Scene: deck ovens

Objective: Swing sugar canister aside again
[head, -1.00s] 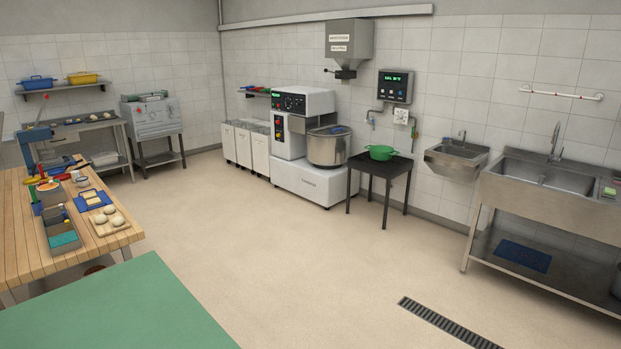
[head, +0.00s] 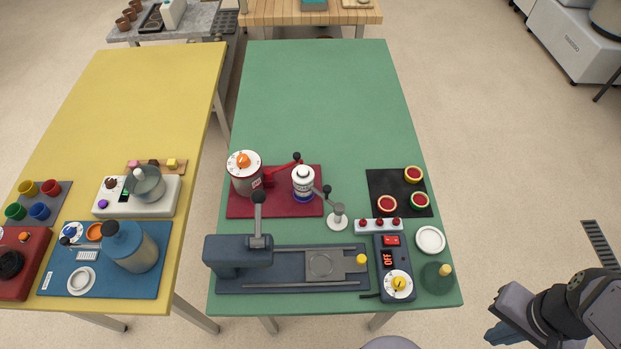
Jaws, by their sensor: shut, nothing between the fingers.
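A white-and-dark banded canister (head: 303,184) with a white lid stands on the right part of a red base (head: 285,207) on the green table; its label is too small to read, so I cannot confirm it holds sugar. Beside it on the left is a grey canister (head: 245,178) with a white dial top and an orange knob. A red lever with a black ball end (head: 283,170) reaches behind the banded canister. My gripper (head: 498,334) is shut and empty at the lower right, off the table's right edge, well apart from the canisters.
A grey arm with a round white foot (head: 337,220) stands just right of the red base. In front are a dark slide press (head: 290,262) and a control box reading OFF (head: 393,265). A black pad (head: 400,200) holds several round pieces. The green table's far half (head: 315,95) is clear.

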